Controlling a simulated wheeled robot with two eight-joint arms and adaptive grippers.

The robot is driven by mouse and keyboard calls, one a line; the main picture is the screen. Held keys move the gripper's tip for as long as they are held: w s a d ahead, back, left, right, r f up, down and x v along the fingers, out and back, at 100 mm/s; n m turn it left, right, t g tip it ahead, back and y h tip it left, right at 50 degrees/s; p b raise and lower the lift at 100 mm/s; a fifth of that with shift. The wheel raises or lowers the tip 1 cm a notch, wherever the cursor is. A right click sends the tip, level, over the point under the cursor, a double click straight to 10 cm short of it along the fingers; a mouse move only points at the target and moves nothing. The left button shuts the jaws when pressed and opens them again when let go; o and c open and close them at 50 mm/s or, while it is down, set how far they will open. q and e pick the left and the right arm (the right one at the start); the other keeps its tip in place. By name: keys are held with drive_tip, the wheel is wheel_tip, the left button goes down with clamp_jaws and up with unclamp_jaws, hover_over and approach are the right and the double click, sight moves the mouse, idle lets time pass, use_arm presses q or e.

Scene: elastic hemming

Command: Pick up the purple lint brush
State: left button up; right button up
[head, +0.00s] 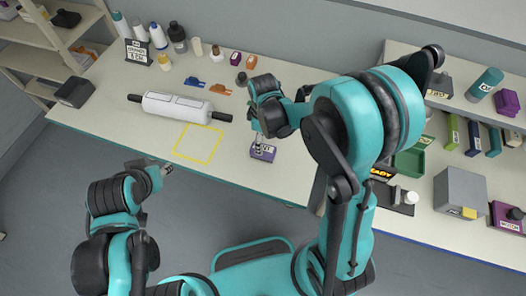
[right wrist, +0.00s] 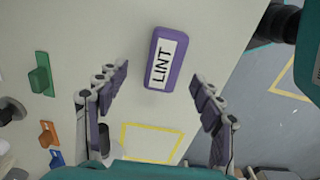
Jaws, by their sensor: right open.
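The purple lint brush (right wrist: 165,58) lies on the table with its white LINT label facing up. In the right wrist view it sits just beyond and between the fingertips. In the head view the brush (head: 263,152) shows below my right gripper (head: 257,140), partly covered by it. The right gripper (right wrist: 158,88) is open and empty, with one finger to each side of the brush's line and no contact visible. My left gripper (head: 162,169) is off the table's front edge at the left, away from the brush; its jaw state is too small to tell.
A yellow taped square (head: 199,144) and a white roller (head: 178,107) with dark handles lie left of the brush. Orange (head: 220,89) and blue (head: 194,82) clips lie behind. Bottles (head: 158,37) stand at the back left. A grey box (head: 461,190) stands on the right table.

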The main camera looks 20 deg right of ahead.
sight(270, 151)
drive_tip(key=f, duration=0.1)
drive_tip(key=f+b, duration=0.1)
drive_tip(key=f, duration=0.3)
drive_tip(key=shift+s+a+b, duration=0.15)
drive_tip(key=shift+s+b, duration=0.15)
drive_tip(key=shift+f, duration=0.45)
drive_tip(key=c, duration=1.4)
drive_tip(key=shift+r, duration=0.2)
